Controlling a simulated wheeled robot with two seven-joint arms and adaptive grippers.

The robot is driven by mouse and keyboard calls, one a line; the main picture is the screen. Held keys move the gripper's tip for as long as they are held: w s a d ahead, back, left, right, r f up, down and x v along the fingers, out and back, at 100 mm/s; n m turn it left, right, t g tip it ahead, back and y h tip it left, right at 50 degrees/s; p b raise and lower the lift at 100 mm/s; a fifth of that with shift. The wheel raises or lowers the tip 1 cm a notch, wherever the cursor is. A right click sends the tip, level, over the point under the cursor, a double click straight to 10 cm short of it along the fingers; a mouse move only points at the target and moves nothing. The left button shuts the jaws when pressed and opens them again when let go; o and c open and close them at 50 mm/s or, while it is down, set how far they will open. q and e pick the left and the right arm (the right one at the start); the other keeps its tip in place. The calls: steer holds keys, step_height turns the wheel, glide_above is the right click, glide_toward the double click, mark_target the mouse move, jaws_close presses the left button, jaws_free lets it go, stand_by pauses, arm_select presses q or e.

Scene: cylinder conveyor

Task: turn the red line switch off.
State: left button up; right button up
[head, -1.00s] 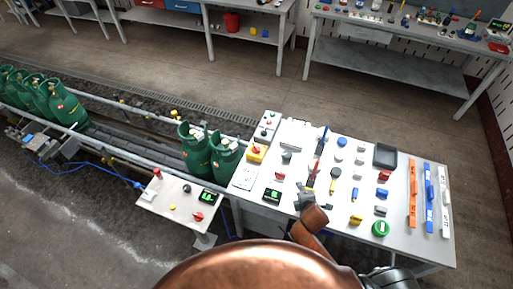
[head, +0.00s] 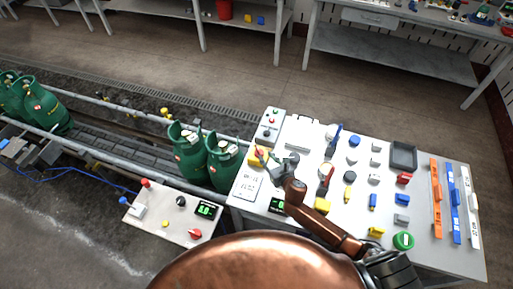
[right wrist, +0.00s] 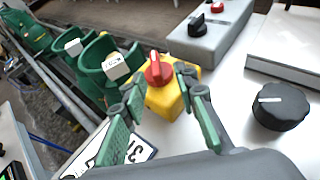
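A yellow box with a red rotary knob, the red switch (head: 257,155), stands at the table's left edge beside the conveyor. In the right wrist view the red knob (right wrist: 158,70) sits on top of the yellow box (right wrist: 167,98), with its ridge roughly upright in the picture. My right gripper (head: 277,162) is just to the right of the box in the head view. In the right wrist view its two green-padded fingers (right wrist: 160,84) are spread apart, one on each side of the knob. I cannot tell whether they touch it. My left gripper is not in view.
Green gas cylinders (head: 222,163) stand on the conveyor close left of the box. A grey control box (head: 270,125) is behind it. In the wrist view, a black knob (right wrist: 280,106) is to the right. A side panel (head: 170,217) carries another red knob (head: 194,233).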

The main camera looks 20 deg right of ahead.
mark_target(260, 151)
steer(key=shift+w+a, duration=0.25)
steer(key=shift+w, duration=0.15)
steer(key=x, duration=0.5)
steer(key=shift+w+a+b, duration=0.15)
steer(key=shift+a+b, duration=0.15)
steer(key=shift+b, duration=0.05)
steer(key=shift+w+f, duration=0.2)
steer(key=shift+w, duration=0.15)
steer(key=shift+w+f, duration=0.1)
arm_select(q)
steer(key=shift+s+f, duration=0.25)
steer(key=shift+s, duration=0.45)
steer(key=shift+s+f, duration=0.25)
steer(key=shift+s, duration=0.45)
arm_select(e)
jaws_close()
